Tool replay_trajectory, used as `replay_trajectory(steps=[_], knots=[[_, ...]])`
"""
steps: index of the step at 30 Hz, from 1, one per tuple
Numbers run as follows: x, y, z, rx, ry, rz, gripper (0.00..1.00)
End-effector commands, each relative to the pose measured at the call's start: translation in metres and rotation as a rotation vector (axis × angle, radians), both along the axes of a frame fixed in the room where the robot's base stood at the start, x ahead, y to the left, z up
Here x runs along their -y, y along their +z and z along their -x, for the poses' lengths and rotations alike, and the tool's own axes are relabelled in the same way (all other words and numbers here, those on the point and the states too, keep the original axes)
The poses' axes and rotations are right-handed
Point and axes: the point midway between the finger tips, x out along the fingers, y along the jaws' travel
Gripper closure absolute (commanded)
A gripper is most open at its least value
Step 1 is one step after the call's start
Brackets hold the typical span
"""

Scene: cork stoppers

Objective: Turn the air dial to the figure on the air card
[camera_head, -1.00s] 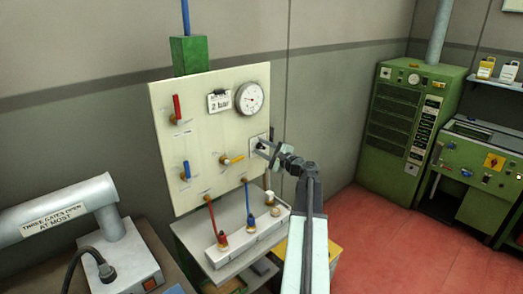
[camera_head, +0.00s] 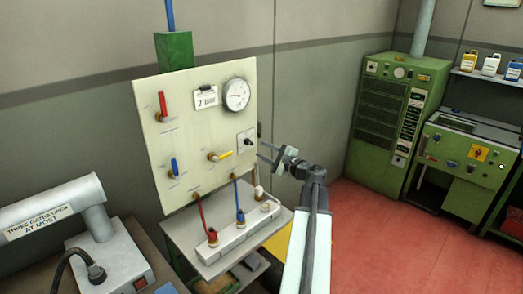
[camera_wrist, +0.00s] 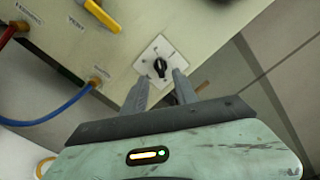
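The air dial (camera_head: 248,141) is a small black knob on a square white plate at the right edge of the cream panel. It also shows in the wrist view (camera_wrist: 160,65), just beyond my fingertips; the figure it points to is too small to read. The air card (camera_head: 206,99) is clipped above and left of it and reads "2 bar". A round white gauge (camera_head: 236,95) sits beside the card; its reading is unclear. My gripper (camera_head: 261,151) is open and empty, its two fingers apart, in front and to the right of the dial, apparently not touching it.
The cream panel (camera_head: 145,125) carries red, blue and yellow levers. Below the yellow lever (camera_head: 220,156), red and blue hoses run to a white manifold (camera_head: 240,238). A grey pipe stands at the lower left. Red floor is free at right, before green machines.

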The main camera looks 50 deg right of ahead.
Motion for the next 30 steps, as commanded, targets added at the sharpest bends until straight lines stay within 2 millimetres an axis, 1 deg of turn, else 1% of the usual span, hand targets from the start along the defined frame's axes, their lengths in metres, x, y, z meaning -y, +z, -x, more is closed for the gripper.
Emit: replay_trajectory(steps=[1, 5, 8, 12, 15, 18, 22, 28, 29, 30], knots=[[-0.002, 0.001, 0.001, 0.002, 0.001, -0.033, 0.65], [0.000, 0.001, -0.003, 0.001, 0.001, -0.036, 0.65], [0.001, 0.001, -0.017, 0.001, 0.003, -0.035, 0.65], [0.003, 0.001, -0.045, 0.001, 0.003, -0.035, 0.65], [0.005, 0.001, -0.061, 0.001, 0.002, -0.035, 0.65], [0.005, 0.001, -0.072, 0.001, 0.002, -0.035, 0.65], [0.005, 0.001, -0.077, 0.001, 0.000, -0.035, 0.65], [0.005, 0.001, -0.077, 0.001, 0.000, -0.034, 0.65], [0.005, 0.001, -0.077, 0.001, 0.000, -0.034, 0.74], [0.005, 0.001, -0.077, 0.001, 0.000, -0.034, 0.85]])
